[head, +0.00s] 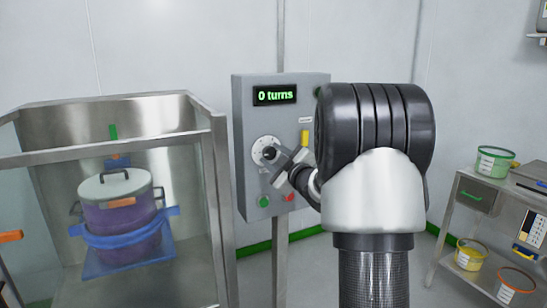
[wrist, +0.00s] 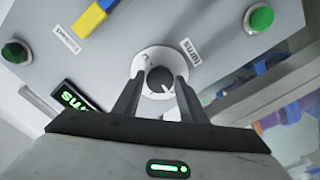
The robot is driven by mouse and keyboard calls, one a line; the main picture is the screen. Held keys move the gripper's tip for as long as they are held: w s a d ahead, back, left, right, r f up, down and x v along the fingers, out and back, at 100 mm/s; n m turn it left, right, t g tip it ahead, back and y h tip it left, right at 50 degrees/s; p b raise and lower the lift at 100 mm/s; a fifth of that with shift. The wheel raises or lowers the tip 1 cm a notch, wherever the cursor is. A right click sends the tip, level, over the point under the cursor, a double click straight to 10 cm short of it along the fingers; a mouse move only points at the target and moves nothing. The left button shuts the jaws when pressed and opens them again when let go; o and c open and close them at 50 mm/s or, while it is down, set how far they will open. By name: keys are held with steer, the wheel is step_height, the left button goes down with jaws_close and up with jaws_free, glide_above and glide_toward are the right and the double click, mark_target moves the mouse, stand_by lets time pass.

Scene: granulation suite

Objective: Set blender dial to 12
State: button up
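The blender dial is a black knob on a round white scale plate (head: 262,149) on the grey control box (head: 252,110). The display (head: 275,95) above it reads "0 turns" in green. In the wrist view the knob (wrist: 159,80) sits between the two fingertips of my gripper (wrist: 157,85), with the plate behind it. The fingers stand on either side of the knob, and a gap seems to show on each side. In the head view my gripper (head: 281,161) is at the dial, and my arm hides the box's right part.
The box also carries a green button (head: 264,202), a red button (head: 289,197) and a yellow handle (head: 305,138). A steel guard frame (head: 215,125) around a purple blender drum (head: 118,215) stands close on the left. A shelf cart (head: 465,195) with tubs stands at right.

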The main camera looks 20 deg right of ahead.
steer(key=c, duration=0.6)
